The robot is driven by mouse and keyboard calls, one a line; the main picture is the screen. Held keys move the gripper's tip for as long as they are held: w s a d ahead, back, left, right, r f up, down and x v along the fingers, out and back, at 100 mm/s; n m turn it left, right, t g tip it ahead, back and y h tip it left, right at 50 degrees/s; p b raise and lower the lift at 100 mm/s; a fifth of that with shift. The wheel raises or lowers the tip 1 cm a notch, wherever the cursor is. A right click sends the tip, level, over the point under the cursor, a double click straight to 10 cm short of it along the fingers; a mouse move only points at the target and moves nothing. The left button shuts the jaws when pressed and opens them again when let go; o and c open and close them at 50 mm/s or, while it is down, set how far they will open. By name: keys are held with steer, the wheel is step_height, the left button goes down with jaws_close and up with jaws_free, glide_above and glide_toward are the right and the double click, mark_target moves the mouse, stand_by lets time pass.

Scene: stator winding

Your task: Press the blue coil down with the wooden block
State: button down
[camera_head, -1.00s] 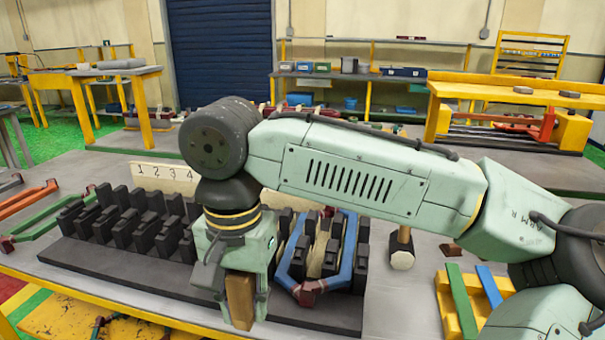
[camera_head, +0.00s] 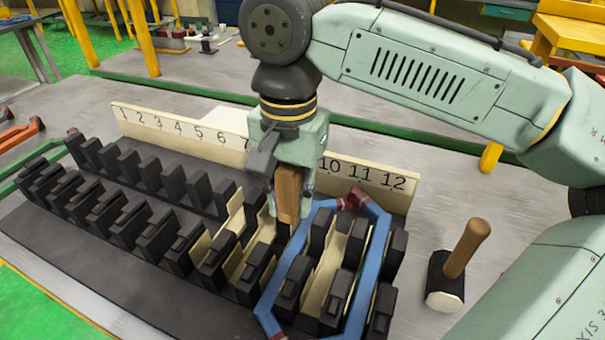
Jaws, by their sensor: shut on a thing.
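The blue coil (camera_head: 372,262) lies as a long loop among the black stator teeth at the right end of the rack, with dark red wrapped ends at the back and front. My gripper (camera_head: 290,195) points down and is shut on the wooden block (camera_head: 288,194), a brown upright piece. The block is at the left of the coil's back left part, above the rear row of teeth. I cannot tell whether it touches the coil. Cream liners (camera_head: 338,262) show in several slots, some inside the loop.
The black stator rack (camera_head: 60,240) fills the table's front. A cream board (camera_head: 180,132) with slot numbers stands behind it, partly hidden by my gripper. A hammer (camera_head: 462,262) with a wooden handle stands on the table at the right.

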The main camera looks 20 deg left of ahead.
steer(key=shift+s+f+b, duration=0.2)
steer(key=shift+f+b, duration=0.25)
step_height(320, 180, down, 4)
steer(key=b, duration=0.3)
steer(key=shift+r+b, duration=0.1)
steer(key=shift+b, duration=0.2)
steer(key=shift+f+b, duration=1.1)
steer(key=shift+f, duration=0.95)
steer(key=shift+f+p, duration=0.35)
steer(key=shift+f, duration=0.55)
step_height(320, 180, up, 7)
steer(key=p, duration=0.6)
steer(key=shift+f, duration=0.2)
step_height(320, 180, up, 5)
glide_above(294, 251)
steer(key=shift+a, duration=0.1)
stand_by(0.4)
